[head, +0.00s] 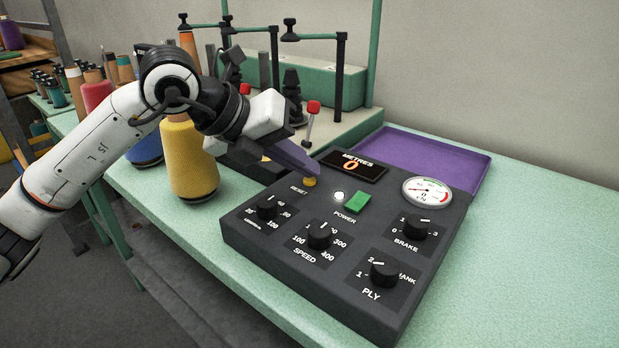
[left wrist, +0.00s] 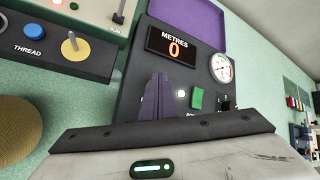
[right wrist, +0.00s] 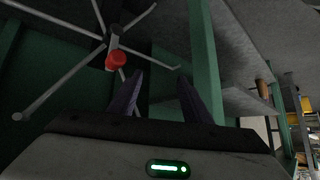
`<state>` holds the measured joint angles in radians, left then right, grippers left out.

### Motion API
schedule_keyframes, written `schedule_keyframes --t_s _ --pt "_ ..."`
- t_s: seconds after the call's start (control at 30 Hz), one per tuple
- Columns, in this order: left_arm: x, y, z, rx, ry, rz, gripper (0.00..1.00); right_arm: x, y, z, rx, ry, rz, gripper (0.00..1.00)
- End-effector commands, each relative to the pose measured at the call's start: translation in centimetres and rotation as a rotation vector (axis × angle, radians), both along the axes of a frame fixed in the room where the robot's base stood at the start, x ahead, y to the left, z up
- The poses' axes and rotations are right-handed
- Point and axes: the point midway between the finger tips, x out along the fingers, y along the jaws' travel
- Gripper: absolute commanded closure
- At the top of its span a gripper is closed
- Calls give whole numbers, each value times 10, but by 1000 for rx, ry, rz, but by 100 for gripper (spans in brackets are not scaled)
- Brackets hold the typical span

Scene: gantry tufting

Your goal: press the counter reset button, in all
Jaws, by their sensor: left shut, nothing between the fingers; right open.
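The dark control box (head: 240,243) lies on the green table. Its yellow reset button (head: 309,182) sits beside the RESET label, below the METRES counter (head: 352,166), which reads 0. The counter also shows 0 in the left wrist view (left wrist: 174,46). My left gripper (head: 311,166) is shut and empty, its purple fingertips right at the button; I cannot tell whether they touch it. In the left wrist view the shut fingers (left wrist: 158,92) hide the button. My right gripper (right wrist: 158,88) is open and empty, seen only in the right wrist view, low among green legs.
A green power switch (head: 357,202), a lit white lamp (head: 339,197), black knobs (head: 320,236) and a gauge (head: 427,191) share the panel. A purple tray (head: 440,156) lies behind. The table's right side is clear.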

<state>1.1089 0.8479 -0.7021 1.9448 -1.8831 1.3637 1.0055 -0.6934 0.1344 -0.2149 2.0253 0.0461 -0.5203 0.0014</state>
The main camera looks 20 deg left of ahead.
Motion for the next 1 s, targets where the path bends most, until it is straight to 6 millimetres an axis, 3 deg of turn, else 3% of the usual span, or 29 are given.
schedule_keyframes --t_s 0.3,0.67,1.0 --pt "0 0 -1 2 4 -1 100 -4 0 -2 0 8 0 56" --pt "0 0 15 0 3 -1 100 -3 0 10 1 6 0 56" --pt "0 0 16 0 2 -1 100 3 0 13 0 -6 -1 56"
